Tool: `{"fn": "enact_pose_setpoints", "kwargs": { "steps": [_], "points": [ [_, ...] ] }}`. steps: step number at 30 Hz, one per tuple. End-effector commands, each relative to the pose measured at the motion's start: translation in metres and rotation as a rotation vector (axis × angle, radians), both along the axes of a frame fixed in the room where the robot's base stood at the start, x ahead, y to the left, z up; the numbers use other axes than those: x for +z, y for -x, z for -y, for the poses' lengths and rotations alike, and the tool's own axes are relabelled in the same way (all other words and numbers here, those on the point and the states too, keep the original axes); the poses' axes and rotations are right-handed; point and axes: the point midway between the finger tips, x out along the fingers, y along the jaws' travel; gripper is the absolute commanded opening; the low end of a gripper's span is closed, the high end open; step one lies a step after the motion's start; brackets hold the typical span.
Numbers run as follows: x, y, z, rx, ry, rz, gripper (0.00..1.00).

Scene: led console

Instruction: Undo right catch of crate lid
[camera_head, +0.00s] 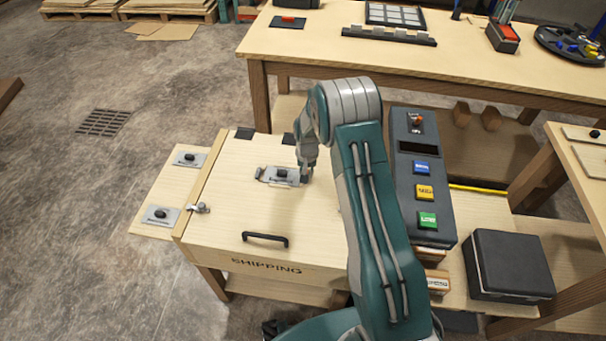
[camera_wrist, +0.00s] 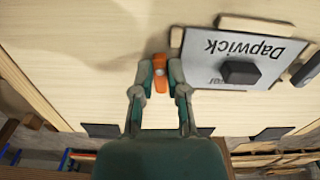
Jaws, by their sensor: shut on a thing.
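The pale wooden crate lid (camera_head: 225,180) lies shut on the crate marked SHIPPING, with a black handle (camera_head: 265,239) near its front. A metal catch (camera_head: 197,208) sits at its left edge. The right edge is behind my arm in the head view, so no right catch shows there. My gripper (camera_head: 306,172) is low over the lid, just right of a grey labelled plate (camera_head: 281,175). In the wrist view my gripper (camera_wrist: 161,72) is shut on a small orange piece (camera_wrist: 160,80) with a grey round centre. I cannot tell whether this piece is the right catch.
The plate (camera_wrist: 205,70) with a black knob lies close beside my fingers. A dark button console (camera_head: 420,180) stands right of my arm, and a black box (camera_head: 508,265) is farther right. A workbench (camera_head: 300,42) is behind. Open floor lies left.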

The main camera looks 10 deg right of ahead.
Motion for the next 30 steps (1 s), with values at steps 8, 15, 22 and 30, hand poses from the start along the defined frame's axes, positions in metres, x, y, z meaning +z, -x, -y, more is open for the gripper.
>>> {"fn": "enact_pose_setpoints", "kwargs": {
  "steps": [8, 15, 22, 30],
  "points": [
    [-0.0039, 0.0050, -0.0025, -0.103, -0.002, -0.016, 0.00],
    [-0.0040, 0.0048, -0.0025, -0.130, -0.002, -0.016, 0.00],
    [-0.0040, 0.0046, -0.0024, -0.131, -0.002, -0.015, 0.00],
    [-0.0026, 0.0029, -0.0017, -0.131, -0.001, -0.010, 0.53]
  ]
}}
